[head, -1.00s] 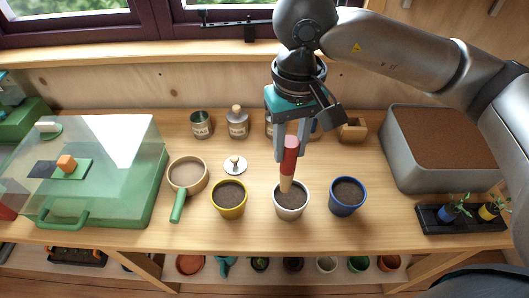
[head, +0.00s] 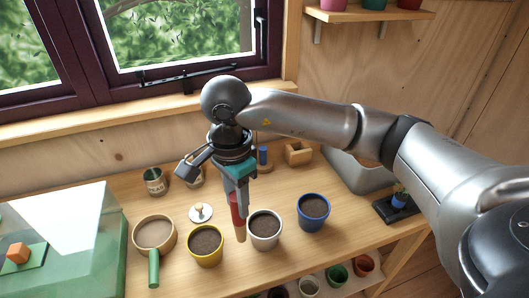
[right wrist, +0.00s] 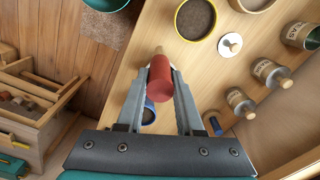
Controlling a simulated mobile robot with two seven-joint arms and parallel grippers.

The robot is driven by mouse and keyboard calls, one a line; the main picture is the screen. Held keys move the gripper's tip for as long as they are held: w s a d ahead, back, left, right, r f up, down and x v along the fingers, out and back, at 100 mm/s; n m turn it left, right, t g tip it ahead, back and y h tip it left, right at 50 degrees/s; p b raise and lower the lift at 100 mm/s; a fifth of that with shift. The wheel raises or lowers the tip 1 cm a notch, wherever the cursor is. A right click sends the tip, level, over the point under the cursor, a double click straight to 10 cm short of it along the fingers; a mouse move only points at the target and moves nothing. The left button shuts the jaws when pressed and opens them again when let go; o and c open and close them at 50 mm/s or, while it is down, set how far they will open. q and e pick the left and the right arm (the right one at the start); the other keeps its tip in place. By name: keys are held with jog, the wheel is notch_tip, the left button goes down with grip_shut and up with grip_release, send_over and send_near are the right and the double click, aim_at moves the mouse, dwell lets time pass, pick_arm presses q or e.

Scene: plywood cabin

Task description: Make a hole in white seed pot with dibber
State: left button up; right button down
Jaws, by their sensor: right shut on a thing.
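The white seed pot (head: 265,244) stands on the bench, full of dark soil, between the yellow pot (head: 206,260) and the blue pot (head: 313,225). I cannot make out a hole in its soil. My right gripper (head: 236,190) is shut on the dibber (head: 237,210), which has a red handle and a pale wooden tip. The dibber points down, with its tip at the white pot's left side, between it and the yellow pot. My left gripper is out of view.
A green box with a clear lid (head: 90,270) is far left. Tins (head: 155,182) and a wooden block (head: 298,154) stand behind. A grey soil bin (head: 350,172) is at right.

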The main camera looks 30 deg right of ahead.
jog(key=w+d+r+m+p, duration=0.15)
jog(key=d+m+p, duration=0.4)
jog(key=m, duration=1.15)
jog(key=w+d+r+m+p, duration=0.1)
jog(key=d+r+m+p, duration=0.1)
jog(key=m+p, duration=1.1)
notch_tip(320, 180, down, 6)
jog(key=m+b, duration=0.4)
jog(key=b, duration=0.5)
jog(key=shift+s+m, duration=0.2)
jog(key=shift+m, duration=0.1)
jog(key=shift+f+b, duration=0.45)
jog(key=shift+f, duration=0.15)
jog(key=shift+s+f, duration=0.1)
